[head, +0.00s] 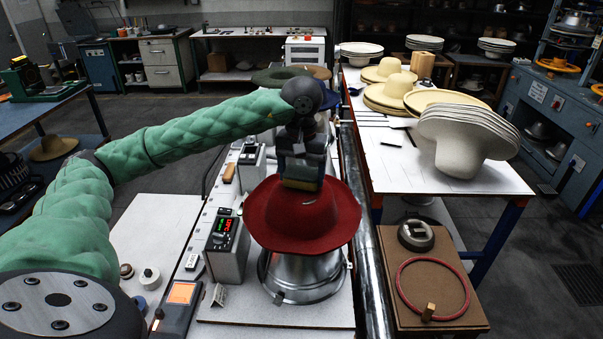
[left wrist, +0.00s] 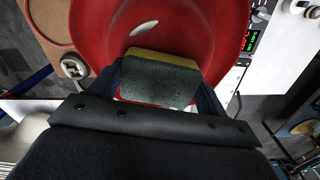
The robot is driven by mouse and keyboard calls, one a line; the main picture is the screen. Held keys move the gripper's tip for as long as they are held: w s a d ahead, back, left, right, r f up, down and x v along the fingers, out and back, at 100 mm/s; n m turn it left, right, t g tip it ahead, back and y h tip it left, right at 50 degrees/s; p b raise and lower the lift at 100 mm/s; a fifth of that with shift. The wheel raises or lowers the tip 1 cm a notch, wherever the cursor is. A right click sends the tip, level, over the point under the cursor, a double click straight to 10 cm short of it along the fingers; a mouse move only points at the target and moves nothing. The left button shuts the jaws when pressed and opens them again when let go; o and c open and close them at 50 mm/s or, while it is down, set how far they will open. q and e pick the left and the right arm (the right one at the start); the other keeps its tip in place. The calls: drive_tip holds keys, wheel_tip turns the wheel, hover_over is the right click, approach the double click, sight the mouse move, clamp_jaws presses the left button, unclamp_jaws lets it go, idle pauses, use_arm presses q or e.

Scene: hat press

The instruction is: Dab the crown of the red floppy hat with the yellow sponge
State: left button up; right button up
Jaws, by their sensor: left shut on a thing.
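The red floppy hat (head: 278,226) sits on a metal press form (head: 305,278) in the middle of the head view. It fills the top of the left wrist view (left wrist: 237,35). My left gripper (head: 302,178) is above the hat's crown and points down. It is shut on the sponge (left wrist: 158,80), which shows a dark grey-green face and a yellow strip along one edge. The sponge is at the crown; whether it touches cannot be told, and the crown is mostly hidden behind the gripper. My right gripper is not in view.
A control box with a lit display (head: 229,247) stands just left of the hat. A white table (head: 420,160) with stacked pale hats (head: 467,135) is at the right. A brown board (head: 450,297) holds a red ring (head: 432,262). Other hats stand behind the gripper.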

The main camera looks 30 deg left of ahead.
use_arm(q)
drive_tip(key=shift+f+b, duration=0.5)
idle(0.6)
drive_tip(key=shift+f+b, duration=0.1)
drive_tip(key=shift+b, duration=0.5)
idle(2.6)
drive_tip(key=shift+r+p, duration=0.7)
drive_tip(key=shift+r, duration=2.9)
